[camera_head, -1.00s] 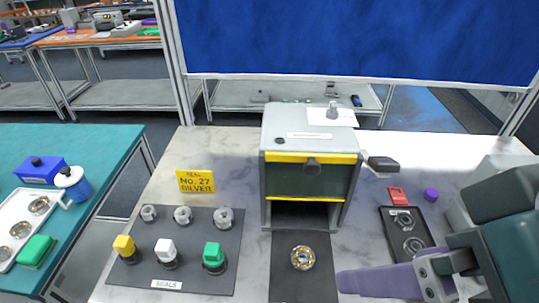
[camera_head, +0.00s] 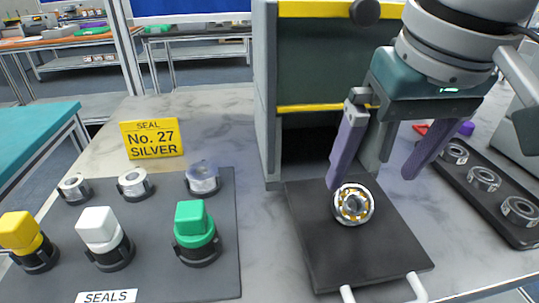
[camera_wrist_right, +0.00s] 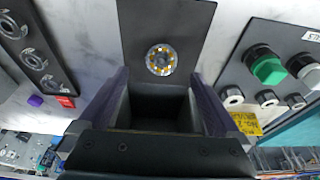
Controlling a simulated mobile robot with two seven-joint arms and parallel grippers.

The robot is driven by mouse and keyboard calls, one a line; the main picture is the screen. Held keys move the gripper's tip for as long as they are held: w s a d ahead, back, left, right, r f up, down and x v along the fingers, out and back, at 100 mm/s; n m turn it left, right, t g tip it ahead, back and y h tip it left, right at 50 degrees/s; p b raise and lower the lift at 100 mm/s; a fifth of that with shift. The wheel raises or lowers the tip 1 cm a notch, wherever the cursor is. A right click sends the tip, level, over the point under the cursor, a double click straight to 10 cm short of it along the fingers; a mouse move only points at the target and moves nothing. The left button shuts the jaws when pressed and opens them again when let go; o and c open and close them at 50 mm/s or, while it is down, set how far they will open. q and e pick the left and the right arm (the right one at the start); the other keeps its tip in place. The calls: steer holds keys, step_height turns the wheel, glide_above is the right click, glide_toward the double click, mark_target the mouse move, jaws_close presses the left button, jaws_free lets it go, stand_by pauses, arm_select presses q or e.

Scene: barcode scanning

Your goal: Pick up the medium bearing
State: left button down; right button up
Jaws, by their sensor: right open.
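A silver bearing with a yellow-orange ring of parts (camera_head: 353,204) lies on the dark plate (camera_head: 330,258) in front of the press opening. It also shows in the right wrist view (camera_wrist_right: 161,60). A black tray (camera_head: 470,200) at right holds three silver rings, in front (camera_head: 519,210), middle (camera_head: 483,178) and back (camera_head: 454,153). I cannot tell which piece counts as medium. My right gripper (camera_head: 372,180) is open and empty, its purple fingers pointing down near the bearing on the plate. It appears above that bearing, without visible contact. My left gripper is not in view.
The green press housing (camera_head: 320,60) stands close behind the right gripper. A seals mat (camera_head: 150,270) at left holds yellow, white and green knobs and several metal rings. A yellow sign (camera_head: 152,139) stands behind it. A purple cap (camera_head: 466,128) lies beyond the tray.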

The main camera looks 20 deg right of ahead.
mark_target(355, 198)
steer(key=b+x, duration=0.1)
steer(key=x, duration=0.6)
steer(key=shift+w+a+f, duration=0.1)
steer(key=shift+w+f, duration=0.15)
steer(key=shift+f, duration=0.1)
steer(key=shift+r, duration=0.1)
jaws_close()
stand_by(0.4)
